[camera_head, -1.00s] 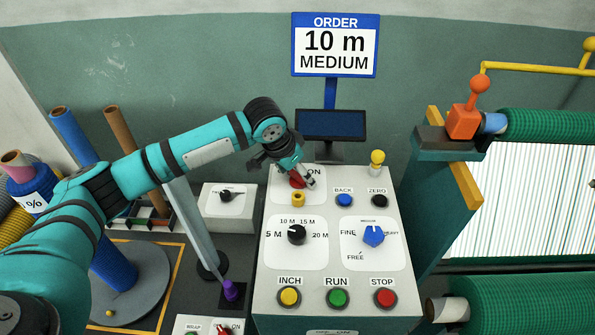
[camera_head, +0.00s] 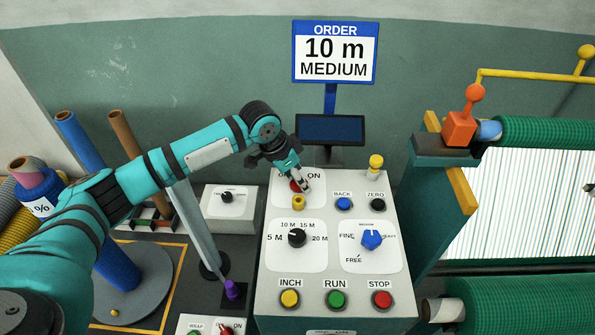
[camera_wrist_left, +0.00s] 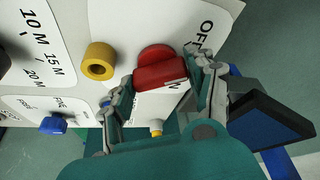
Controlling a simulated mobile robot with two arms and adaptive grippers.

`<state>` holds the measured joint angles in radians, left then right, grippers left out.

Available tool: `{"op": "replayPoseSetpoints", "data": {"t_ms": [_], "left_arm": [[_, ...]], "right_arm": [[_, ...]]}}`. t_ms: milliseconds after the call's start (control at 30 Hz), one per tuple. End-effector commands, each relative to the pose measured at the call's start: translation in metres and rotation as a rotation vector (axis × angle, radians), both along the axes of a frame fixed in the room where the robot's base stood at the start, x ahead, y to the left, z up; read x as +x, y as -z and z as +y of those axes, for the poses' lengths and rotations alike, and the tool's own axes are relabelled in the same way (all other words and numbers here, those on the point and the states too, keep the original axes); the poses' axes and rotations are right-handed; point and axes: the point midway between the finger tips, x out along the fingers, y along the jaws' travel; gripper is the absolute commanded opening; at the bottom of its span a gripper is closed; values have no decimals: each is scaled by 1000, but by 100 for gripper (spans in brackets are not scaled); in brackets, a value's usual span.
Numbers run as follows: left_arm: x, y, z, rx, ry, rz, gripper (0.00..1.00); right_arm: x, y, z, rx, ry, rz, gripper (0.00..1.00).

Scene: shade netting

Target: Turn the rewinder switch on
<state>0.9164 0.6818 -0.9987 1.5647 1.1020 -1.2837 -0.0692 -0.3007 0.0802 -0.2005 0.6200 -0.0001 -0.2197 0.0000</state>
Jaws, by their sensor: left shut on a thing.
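The rewinder switch is a red rotary knob (camera_head: 296,186) on the upper left white plate of the control console (camera_head: 262,262). The plate carries an ON label at right, partly hidden by my gripper in the head view. In the left wrist view the red knob (camera_wrist_left: 160,73) sits between my two fingers, with the OFF label to its upper right and part of another label below it. My left gripper (camera_head: 300,180) is shut on this knob; it also shows in the wrist view (camera_wrist_left: 163,88). The knob's exact pointing direction is hard to tell. My right gripper is out of view.
A yellow ring-shaped part (camera_head: 298,202) sits just below the switch. Blue BACK (camera_head: 343,204) and black ZERO (camera_head: 376,204) buttons lie to the right. A black length dial (camera_head: 297,238) and a blue dial (camera_head: 371,240) are below. A dark screen (camera_head: 331,129) stands behind.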

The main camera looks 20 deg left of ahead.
Motion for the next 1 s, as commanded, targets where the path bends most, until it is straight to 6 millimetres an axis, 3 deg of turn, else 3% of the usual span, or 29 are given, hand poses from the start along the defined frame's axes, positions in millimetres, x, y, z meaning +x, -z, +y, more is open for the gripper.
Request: {"op": "replayPoseSetpoints", "data": {"t_ms": [100, 367, 1000], "left_arm": [[1, -3, 0, -3, 107, 1, 24], [2, -1, 0, -3, 355, 0, 24], [5, 2, 0, -3, 959, -2, 24]], "right_arm": [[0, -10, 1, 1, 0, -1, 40], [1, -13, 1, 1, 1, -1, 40], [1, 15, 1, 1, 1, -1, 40]]}}
